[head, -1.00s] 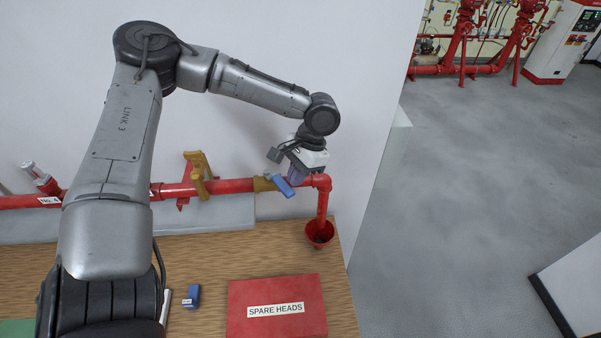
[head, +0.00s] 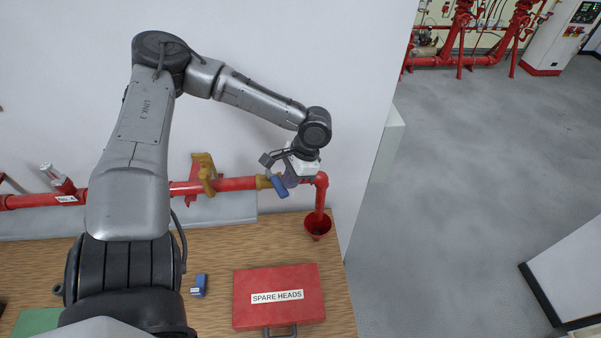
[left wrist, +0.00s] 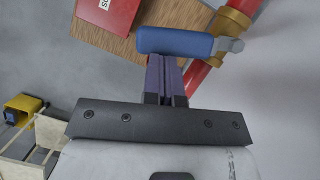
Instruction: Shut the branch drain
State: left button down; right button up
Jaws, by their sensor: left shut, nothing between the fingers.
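The drain valve is a brass body (head: 263,182) on the red branch pipe (head: 235,184), with a blue lever (head: 279,187). The lever slants out from the pipe toward the bench front. In the left wrist view the lever (left wrist: 175,42) lies across the top middle, at a clear angle to the red pipe (left wrist: 197,76). My left gripper (head: 289,181) is shut and empty, on the pipe-end side of the lever. Its purple fingers (left wrist: 166,70) reach the lever's edge; I cannot tell whether they touch. My right gripper is not in view.
The pipe turns down at its right end above a red funnel cup (head: 317,225). A yellow-brown fitting (head: 205,173) sits left on the pipe. A red spare heads case (head: 280,313) and a small blue item (head: 199,285) lie on the wooden bench (head: 225,250). The wall stands close behind.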

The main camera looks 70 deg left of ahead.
aim_at(278, 190)
pick_arm(q)
jog(key=shift+s+d+r+m+y+p, duration=0.1)
jog(key=shift+s+d+m+y+p, duration=0.1)
jog(key=shift+s+m+p, duration=0.3)
jog(key=shift+s+d+m+y+p, duration=0.1)
jog(key=shift+s+m+y+p, duration=0.15)
jog(key=shift+s+m, duration=0.3)
jog(key=shift+s+m+y+p, duration=0.25)
jog(key=shift+s+m+p, duration=0.25)
jog(key=shift+m, duration=0.25)
